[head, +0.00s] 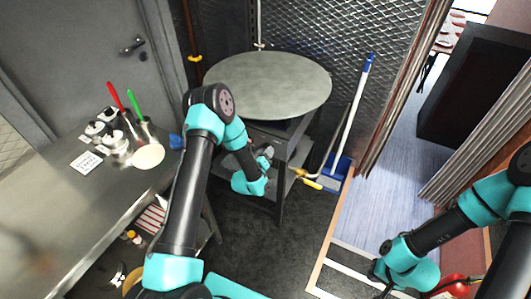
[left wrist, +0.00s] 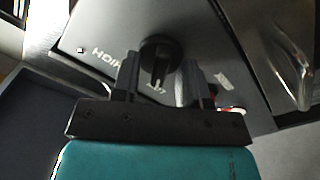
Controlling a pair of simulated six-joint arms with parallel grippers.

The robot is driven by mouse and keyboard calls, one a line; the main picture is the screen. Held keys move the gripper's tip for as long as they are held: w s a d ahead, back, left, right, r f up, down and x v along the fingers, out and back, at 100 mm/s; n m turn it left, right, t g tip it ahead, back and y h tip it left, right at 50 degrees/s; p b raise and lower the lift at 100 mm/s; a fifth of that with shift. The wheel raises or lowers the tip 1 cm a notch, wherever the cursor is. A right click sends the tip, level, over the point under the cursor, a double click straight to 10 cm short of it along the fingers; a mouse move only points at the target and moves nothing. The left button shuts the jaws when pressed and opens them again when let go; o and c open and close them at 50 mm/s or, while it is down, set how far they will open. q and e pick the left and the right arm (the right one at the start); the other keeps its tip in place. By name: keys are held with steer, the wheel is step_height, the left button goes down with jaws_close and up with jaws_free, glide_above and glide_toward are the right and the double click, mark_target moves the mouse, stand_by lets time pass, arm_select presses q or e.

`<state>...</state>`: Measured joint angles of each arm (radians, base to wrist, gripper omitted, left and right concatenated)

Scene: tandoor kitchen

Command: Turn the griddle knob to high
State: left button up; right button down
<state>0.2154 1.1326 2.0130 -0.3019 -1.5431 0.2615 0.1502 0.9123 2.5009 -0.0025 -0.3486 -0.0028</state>
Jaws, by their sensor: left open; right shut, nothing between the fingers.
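The griddle (head: 275,85) is a round grey plate on a dark stand. In the left wrist view, its black knob (left wrist: 160,52) sits on a grey panel (left wrist: 205,40). A pale pointer line on the knob points down in the picture, toward a small, hard-to-read label. The word HIGH (left wrist: 104,52) is printed left of the knob. My left gripper (left wrist: 160,78) is open, with one finger on each side of the knob; I cannot tell whether they touch it. In the head view my left gripper (head: 266,158) is at the stand's front, and the knob is hidden. My right gripper (head: 378,272) is shut and empty at lower right.
A steel counter (head: 60,215) at left holds jars and a pot with red and green handled tools. A blue dustpan (head: 335,175) and a long-handled brush lean right of the stand. A yellow-handled pipe valve (head: 312,183) is close to the stand. Dark floor lies in front.

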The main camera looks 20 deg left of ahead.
arm_select(q)
steer(key=shift+c, duration=0.2)
jaws_close()
steer(key=shift+m, duration=7)
